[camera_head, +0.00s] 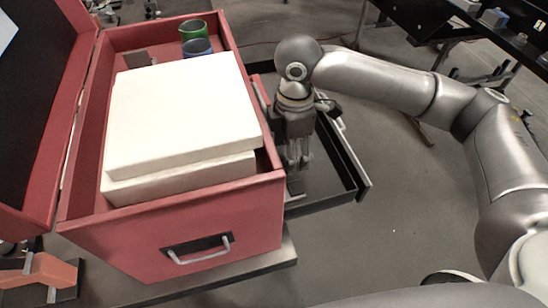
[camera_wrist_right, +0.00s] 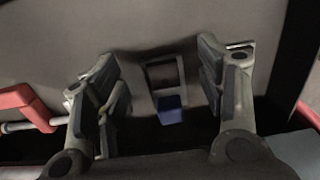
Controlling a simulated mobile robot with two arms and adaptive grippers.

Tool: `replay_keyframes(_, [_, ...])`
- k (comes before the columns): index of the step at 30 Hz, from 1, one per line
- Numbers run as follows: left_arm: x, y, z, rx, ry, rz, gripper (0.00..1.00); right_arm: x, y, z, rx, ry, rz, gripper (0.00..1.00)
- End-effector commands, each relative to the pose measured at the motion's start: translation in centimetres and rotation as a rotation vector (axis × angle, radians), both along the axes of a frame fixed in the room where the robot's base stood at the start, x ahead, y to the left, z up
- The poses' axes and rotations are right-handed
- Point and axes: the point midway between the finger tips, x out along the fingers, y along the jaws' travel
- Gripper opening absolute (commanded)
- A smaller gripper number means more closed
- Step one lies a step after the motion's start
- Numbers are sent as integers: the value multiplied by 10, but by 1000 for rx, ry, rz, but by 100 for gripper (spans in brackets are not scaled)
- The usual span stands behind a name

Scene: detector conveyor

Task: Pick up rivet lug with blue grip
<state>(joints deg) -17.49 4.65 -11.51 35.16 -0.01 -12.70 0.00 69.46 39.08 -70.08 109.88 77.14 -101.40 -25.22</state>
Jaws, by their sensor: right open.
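The rivet lug (camera_wrist_right: 165,75) shows in the right wrist view as a dark grey, frame-like piece with a blue grip (camera_wrist_right: 170,108) at its lower end. It lies on the grey floor of the open drawer (camera_head: 335,185). My right gripper (camera_wrist_right: 157,68) is open, with one finger on each side of the lug and a gap on both sides. In the head view my right gripper (camera_head: 298,165) points down into the drawer beside the red toolbox, and its arm and fingers mostly hide the lug. My left gripper is not in view.
The red toolbox (camera_head: 190,225) stands left of the drawer, with white boxes (camera_head: 180,110) and green (camera_head: 193,30) and blue (camera_head: 197,47) cylinders inside. Its lid is open at left. The drawer's dark walls close in around my right gripper. Open floor lies right of the drawer.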

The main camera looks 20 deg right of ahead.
Motion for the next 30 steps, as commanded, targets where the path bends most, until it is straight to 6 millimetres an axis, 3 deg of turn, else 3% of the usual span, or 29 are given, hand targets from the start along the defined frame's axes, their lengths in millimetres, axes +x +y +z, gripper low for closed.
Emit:
replay_keyframes(4, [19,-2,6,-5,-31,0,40,-1,-1,-15,-1,1,1,64])
replay_keyframes(11, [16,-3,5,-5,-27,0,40,0,0,-17,0,-1,1,64])
replay_keyframes(24, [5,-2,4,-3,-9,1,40,0,0,-17,0,-1,1,11])
replay_keyframes(30, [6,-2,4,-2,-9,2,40,0,0,-17,1,-2,1,11])
